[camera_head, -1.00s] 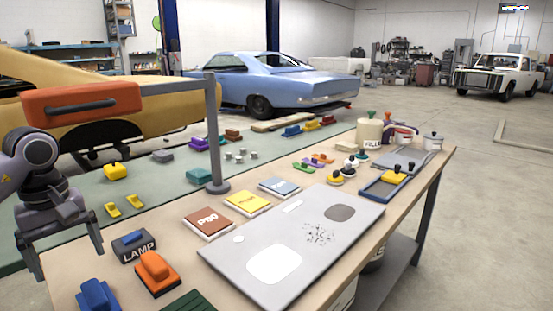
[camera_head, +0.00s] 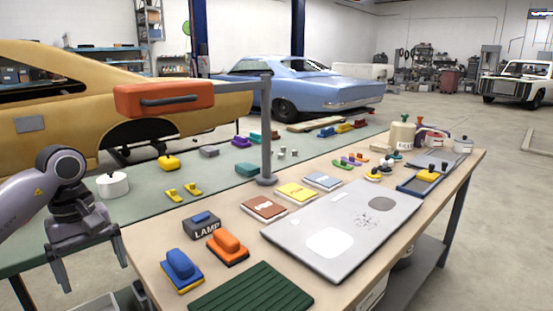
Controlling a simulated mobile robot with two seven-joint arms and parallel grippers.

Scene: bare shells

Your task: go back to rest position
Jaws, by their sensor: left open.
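My left gripper (camera_head: 92,272) hangs at the left of the head view, fingers pointing down and spread apart. It is open, with nothing seen between its fingers. It is left of the near table edge, apart from the blue sanding block (camera_head: 181,270) and the dark box marked LAMP (camera_head: 201,228). My right gripper is not in view.
The workbench (camera_head: 395,237) holds a grey panel (camera_head: 345,228), an orange block (camera_head: 228,246), a dark green ribbed mat (camera_head: 250,291) and a lamp on a post (camera_head: 266,130). A white pot (camera_head: 112,184) stands behind my left arm. Cars stand behind; the floor at right is mostly clear.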

